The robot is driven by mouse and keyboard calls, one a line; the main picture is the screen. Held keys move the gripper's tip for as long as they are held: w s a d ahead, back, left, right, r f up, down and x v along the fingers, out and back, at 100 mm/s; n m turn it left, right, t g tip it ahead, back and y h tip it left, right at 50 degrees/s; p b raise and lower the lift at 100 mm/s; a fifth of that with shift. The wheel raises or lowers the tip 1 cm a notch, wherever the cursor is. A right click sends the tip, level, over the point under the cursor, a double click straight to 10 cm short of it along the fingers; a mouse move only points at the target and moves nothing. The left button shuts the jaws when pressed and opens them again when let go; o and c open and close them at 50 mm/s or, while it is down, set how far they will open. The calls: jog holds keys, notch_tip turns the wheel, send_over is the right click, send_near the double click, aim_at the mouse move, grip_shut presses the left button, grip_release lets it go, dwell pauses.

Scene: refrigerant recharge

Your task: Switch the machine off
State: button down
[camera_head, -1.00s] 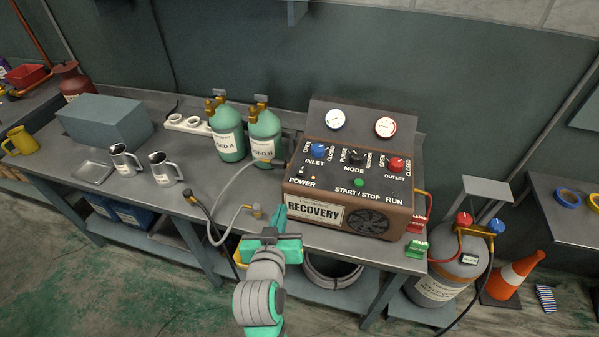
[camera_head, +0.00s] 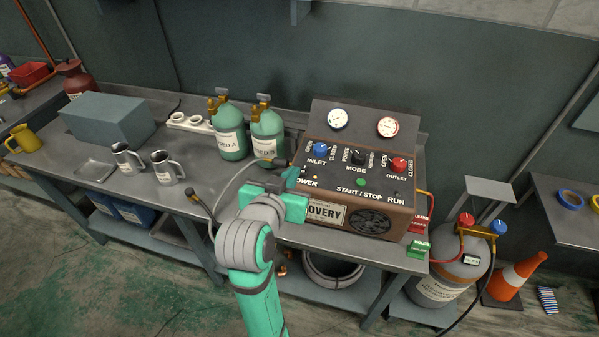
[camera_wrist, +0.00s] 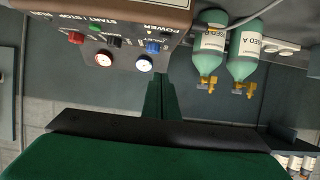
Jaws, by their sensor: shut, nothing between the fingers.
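The recovery machine (camera_head: 350,215), a brown box with a dark sloped panel, stands on the bench. It carries a blue inlet knob (camera_head: 320,149), a black mode knob (camera_head: 358,158), a red outlet knob (camera_head: 399,165) and a green start/stop button (camera_head: 361,182). A small amber light (camera_head: 315,178) glows beside the partly covered POWER label. My gripper (camera_head: 291,177) is shut and empty, its tips at the panel's left front corner. It hides the power switch; I cannot tell whether it touches it. In the wrist view the shut fingers (camera_wrist: 161,92) point toward the upside-down machine (camera_wrist: 95,45).
A grey hose (camera_head: 228,188) lies on the bench near my gripper. Two metal mugs (camera_head: 163,167) stand further left. A grey tank (camera_head: 450,265) stands on the floor at right.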

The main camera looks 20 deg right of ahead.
send_over(301, 181)
notch_tip(301, 181, down, 4)
jog(key=shift+d+r, duration=0.15)
jog(key=shift+r, duration=0.05)
notch_tip(301, 181, down, 3)
jog(key=shift+f, duration=0.1)
jog(key=shift+s+f, duration=0.1)
jog(key=shift+f, duration=0.35)
